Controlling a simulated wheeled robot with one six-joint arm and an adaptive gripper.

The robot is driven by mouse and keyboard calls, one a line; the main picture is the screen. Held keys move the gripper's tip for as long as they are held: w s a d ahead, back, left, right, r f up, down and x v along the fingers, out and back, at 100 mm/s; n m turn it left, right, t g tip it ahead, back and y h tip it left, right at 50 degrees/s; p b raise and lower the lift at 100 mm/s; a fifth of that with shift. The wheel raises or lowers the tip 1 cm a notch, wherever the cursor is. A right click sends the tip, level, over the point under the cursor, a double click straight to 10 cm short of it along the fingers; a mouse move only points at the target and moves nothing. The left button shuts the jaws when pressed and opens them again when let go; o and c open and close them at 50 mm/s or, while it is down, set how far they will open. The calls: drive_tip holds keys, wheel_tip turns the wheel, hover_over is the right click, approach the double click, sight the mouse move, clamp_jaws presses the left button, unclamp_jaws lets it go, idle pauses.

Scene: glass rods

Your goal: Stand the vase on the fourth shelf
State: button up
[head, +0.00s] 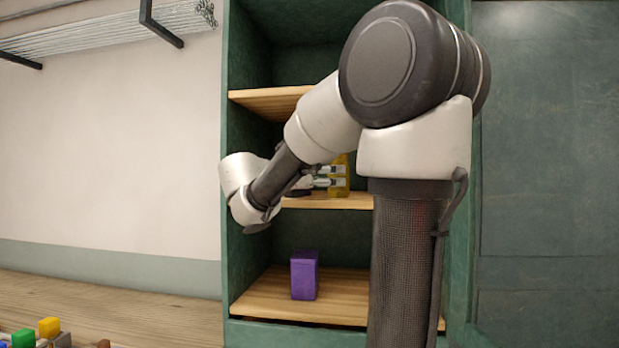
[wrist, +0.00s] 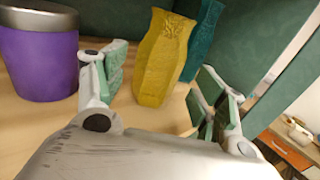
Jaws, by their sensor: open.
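A yellow faceted vase (wrist: 162,58) stands on a wooden shelf in the wrist view. Part of it shows in the head view (head: 341,176) on the middle visible shelf (head: 340,201), behind my gripper (head: 324,182). In the wrist view my gripper (wrist: 166,82) is open, with one finger left of the yellow vase and one to its right. Gaps show between the fingers and the vase. A teal vase-like object (wrist: 207,36) stands just behind and right of it, near the right finger. Which shelf counts as the fourth is unclear.
A purple canister with a metal rim (wrist: 40,58) stands left of the left finger. The green cabinet (head: 237,150) has side walls around the shelves. A purple box (head: 304,276) stands on the lower shelf (head: 345,299), with bare wood beside it. My arm hides much of the cabinet.

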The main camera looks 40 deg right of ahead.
drive_tip(key=a, duration=0.7)
drive_tip(key=shift+s, duration=0.2)
drive_tip(key=shift+a, duration=0.1)
